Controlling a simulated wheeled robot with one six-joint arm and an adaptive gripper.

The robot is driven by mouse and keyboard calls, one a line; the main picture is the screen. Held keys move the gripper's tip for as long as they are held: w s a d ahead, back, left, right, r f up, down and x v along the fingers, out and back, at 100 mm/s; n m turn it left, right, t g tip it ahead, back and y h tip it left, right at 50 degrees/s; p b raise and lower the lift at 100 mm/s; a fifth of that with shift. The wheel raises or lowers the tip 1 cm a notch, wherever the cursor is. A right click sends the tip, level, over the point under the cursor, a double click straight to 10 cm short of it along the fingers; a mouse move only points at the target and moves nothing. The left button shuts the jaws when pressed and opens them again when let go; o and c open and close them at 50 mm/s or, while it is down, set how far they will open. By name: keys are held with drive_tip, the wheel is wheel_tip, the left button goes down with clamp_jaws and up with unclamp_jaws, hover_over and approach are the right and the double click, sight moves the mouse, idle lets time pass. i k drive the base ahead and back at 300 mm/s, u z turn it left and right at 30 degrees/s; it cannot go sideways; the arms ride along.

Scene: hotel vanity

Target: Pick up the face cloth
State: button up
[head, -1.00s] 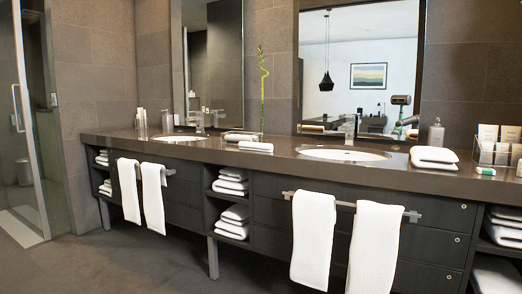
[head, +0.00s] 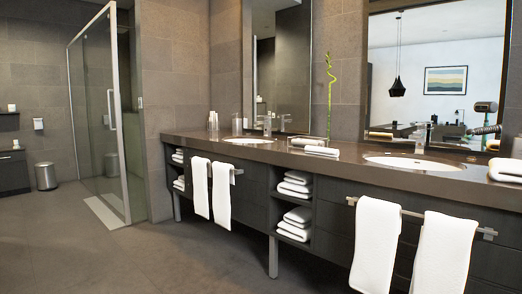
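Several white cloths show, and I cannot tell for certain which one is the face cloth. A small flat folded white cloth (head: 321,151) lies on the dark counter (head: 240,150) between the two basins. A thicker folded white cloth (head: 505,170) lies at the counter's right end, cut by the picture edge. Folded white towels (head: 296,223) are stacked on the open shelves below. White towels (head: 375,245) hang from the front rails. My gripper is not in view.
The right basin (head: 415,163) and left basin (head: 248,141) are set in the counter. A green bamboo stalk (head: 329,95) stands behind the small cloth. A glass shower screen (head: 98,110) and a bin (head: 46,176) are at left. The floor (head: 140,245) in front is clear.

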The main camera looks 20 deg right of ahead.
sight(321, 151)
drive_tip(key=u, duration=0.65)
drive_tip(key=i, duration=2.75)
drive_tip(key=z, duration=0.95)
